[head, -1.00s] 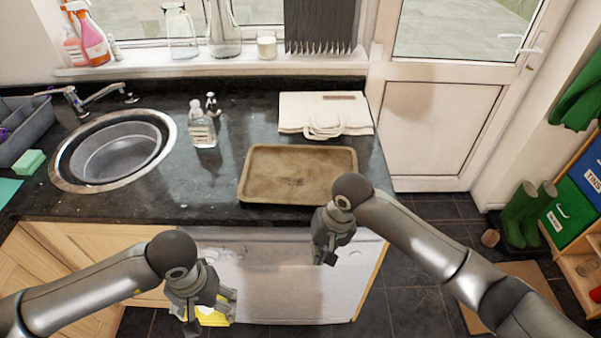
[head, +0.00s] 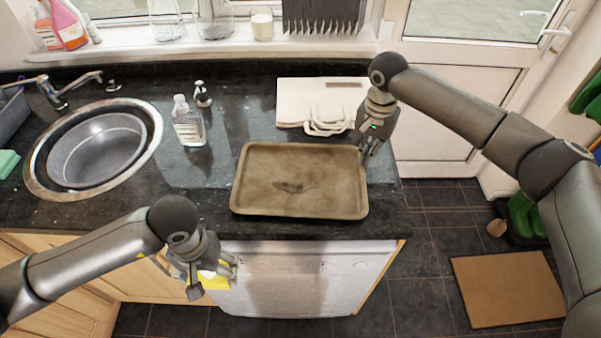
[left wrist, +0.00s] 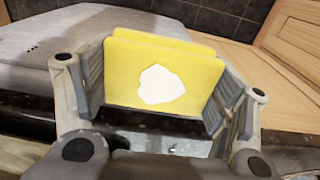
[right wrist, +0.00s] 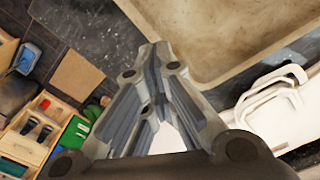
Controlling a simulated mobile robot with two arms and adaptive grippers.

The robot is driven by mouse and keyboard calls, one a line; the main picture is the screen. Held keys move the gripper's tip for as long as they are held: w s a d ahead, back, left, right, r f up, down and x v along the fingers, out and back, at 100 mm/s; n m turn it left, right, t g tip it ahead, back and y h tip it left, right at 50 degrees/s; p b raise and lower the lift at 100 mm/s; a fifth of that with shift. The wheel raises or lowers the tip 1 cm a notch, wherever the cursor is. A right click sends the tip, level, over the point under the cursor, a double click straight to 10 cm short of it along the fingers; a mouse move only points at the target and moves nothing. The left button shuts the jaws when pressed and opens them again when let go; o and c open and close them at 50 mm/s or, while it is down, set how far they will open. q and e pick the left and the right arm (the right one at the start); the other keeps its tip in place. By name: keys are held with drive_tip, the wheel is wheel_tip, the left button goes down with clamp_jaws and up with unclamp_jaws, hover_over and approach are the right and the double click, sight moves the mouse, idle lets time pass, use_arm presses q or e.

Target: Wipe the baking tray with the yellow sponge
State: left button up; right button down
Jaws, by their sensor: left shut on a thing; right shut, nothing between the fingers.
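The baking tray (head: 298,180) lies on the dark granite counter, brown and stained with a darker smudge in its middle. It also shows at the top of the right wrist view (right wrist: 215,35). My left gripper (head: 212,277) is shut on the yellow sponge (left wrist: 165,72), in front of the counter and below its edge. The sponge has a white patch on its face and is mostly hidden by the fingers in the head view (head: 213,281). My right gripper (head: 368,153) is shut and empty, beside the tray's right rim; I cannot tell whether it touches.
A folded cream cloth bag (head: 318,105) lies behind the tray. A clear bottle (head: 188,122) and a small dispenser (head: 202,94) stand between the tray and the round sink (head: 95,150). A green sponge (head: 8,163) lies at the far left.

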sight(362, 176)
use_arm(q)
drive_tip(key=shift+s+f+b, duration=0.25)
drive_tip(key=shift+f+b, duration=0.35)
drive_tip(key=shift+f, duration=0.05)
use_arm(e)
drive_tip(key=shift+s+f, duration=0.3)
drive_tip(key=shift+f, duration=0.15)
drive_tip(key=f+b, duration=0.3)
drive_tip(key=shift+w+f+b, duration=0.15)
drive_tip(key=shift+w+b, duration=0.05)
drive_tip(key=shift+b, duration=0.15)
drive_tip(key=shift+f+b, duration=0.3)
drive_tip(key=shift+b, duration=0.2)
use_arm(q)
wheel_tip(362, 176, down, 5)
drive_tip(key=shift+w+r, duration=0.15)
drive_tip(key=shift+r, duration=0.1)
use_arm(e)
drive_tip(key=shift+s+f, duration=0.1)
drive_tip(key=shift+f, duration=0.7)
use_arm(q)
wheel_tip(362, 176, up, 8)
drive_tip(key=p, duration=0.8)
drive_tip(key=shift+r+p, duration=0.2)
drive_tip(key=shift+p, duration=0.1)
use_arm(e)
wheel_tip(362, 176, up, 6)
drive_tip(key=shift+r, duration=0.1)
